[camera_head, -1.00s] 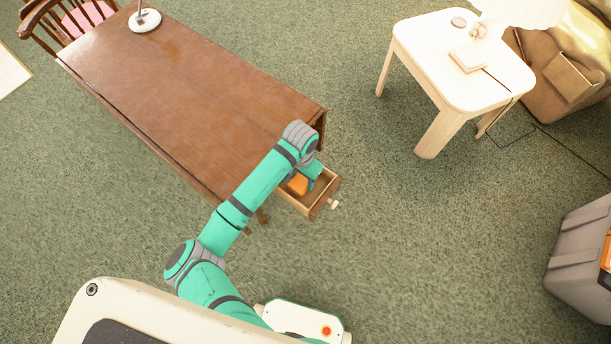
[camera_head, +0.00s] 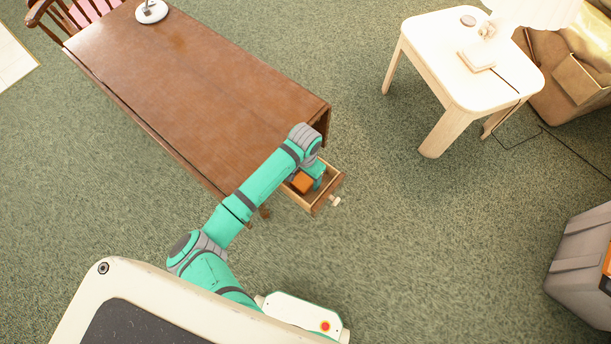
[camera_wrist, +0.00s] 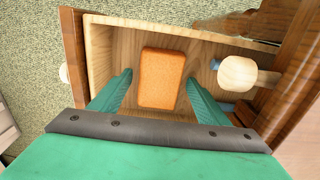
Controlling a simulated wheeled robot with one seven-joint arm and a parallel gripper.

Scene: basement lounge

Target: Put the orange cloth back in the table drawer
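The orange cloth (camera_wrist: 161,80) is a small folded block lying inside the open table drawer (camera_wrist: 130,25), apparently on its floor. My gripper (camera_wrist: 159,77) reaches down into the drawer with one finger on each side of the cloth. A gap shows between each finger and the cloth, so the gripper is open. In the head view the cloth (camera_head: 302,182) shows beside my gripper (camera_head: 316,173), within the drawer (camera_head: 327,194) pulled out from the table end. The brown table (camera_head: 190,85) stands behind it.
A pale wooden round-headed item (camera_wrist: 238,74) and blue bits lie at the drawer's right in the wrist view. The drawer's pale knob (camera_head: 336,201) sticks out. A white side table (camera_head: 437,55) stands at the upper right, and a grey bin (camera_head: 580,258) at the right. Carpet between is clear.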

